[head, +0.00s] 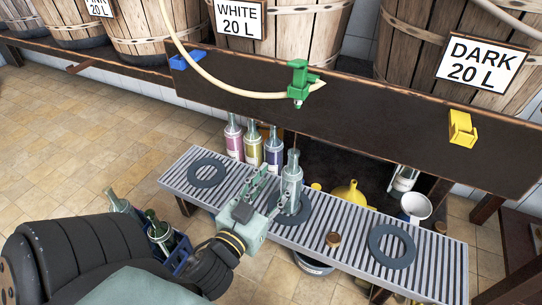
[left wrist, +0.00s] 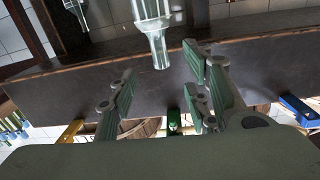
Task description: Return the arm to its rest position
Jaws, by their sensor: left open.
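My left gripper (head: 268,192) reaches in from the lower left over the slatted bench (head: 345,232). It is open, with its fingers pointing at a clear glass bottle (head: 292,180). The bottle stands upright on the middle dark ring (head: 302,214) of the bench. In the left wrist view the spread fingers of the left gripper (left wrist: 160,88) hold nothing between their pads. That view is upside down, and the bottle's neck (left wrist: 158,45) shows just beyond the fingertips. My right gripper is in neither view.
A green clamp (head: 298,82) with a pale hose sits on the dark beam (head: 370,110), between a blue clip (head: 187,60) and a yellow clip (head: 462,128). A cork (head: 333,239) lies on the bench. Several bottles (head: 252,148) and a yellow funnel (head: 348,192) stand behind. A blue crate (head: 180,255) holds bottles.

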